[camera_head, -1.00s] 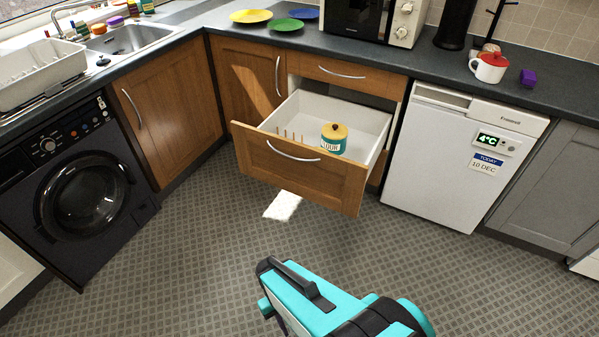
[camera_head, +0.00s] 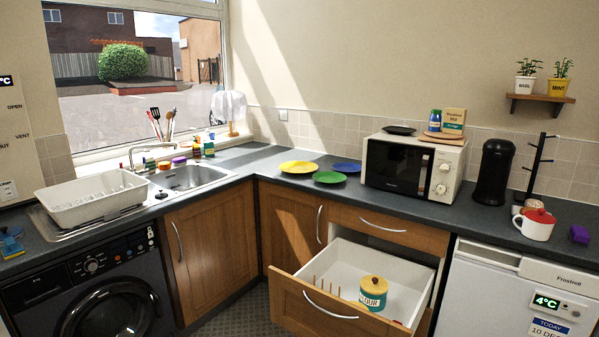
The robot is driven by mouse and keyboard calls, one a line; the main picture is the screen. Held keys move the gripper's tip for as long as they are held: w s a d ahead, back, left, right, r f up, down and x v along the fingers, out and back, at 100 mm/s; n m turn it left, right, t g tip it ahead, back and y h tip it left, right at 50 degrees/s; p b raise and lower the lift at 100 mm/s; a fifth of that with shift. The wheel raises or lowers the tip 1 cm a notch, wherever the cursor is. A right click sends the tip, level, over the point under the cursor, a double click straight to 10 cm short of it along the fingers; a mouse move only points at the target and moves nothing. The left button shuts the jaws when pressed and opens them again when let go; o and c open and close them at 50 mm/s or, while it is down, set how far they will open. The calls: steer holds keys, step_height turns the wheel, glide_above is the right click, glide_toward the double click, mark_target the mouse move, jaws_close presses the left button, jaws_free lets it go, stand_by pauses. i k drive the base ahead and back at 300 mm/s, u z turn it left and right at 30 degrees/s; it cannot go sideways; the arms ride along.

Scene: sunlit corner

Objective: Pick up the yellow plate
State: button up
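The yellow plate (camera_head: 299,168) lies flat on the dark worktop (camera_head: 265,158) near the corner, left of the microwave. A green plate (camera_head: 329,177) lies in front and to the right of it, close by. A blue plate (camera_head: 347,167) lies to its right, nearer the microwave. Nothing lies on the yellow plate. My gripper is out of this view.
An open drawer (camera_head: 290,278) holding a flour jar (camera_head: 373,293) juts out below the plates. The microwave (camera_head: 413,168) stands right of them. The sink (camera_head: 185,178) and a white dish rack (camera_head: 92,192) are to the left.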

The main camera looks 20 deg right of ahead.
mark_target(297, 167)
steer(key=k, duration=1.35)
steer(key=z, duration=0.6)
steer(key=i, duration=1.5)
steer(key=u, duration=0.1)
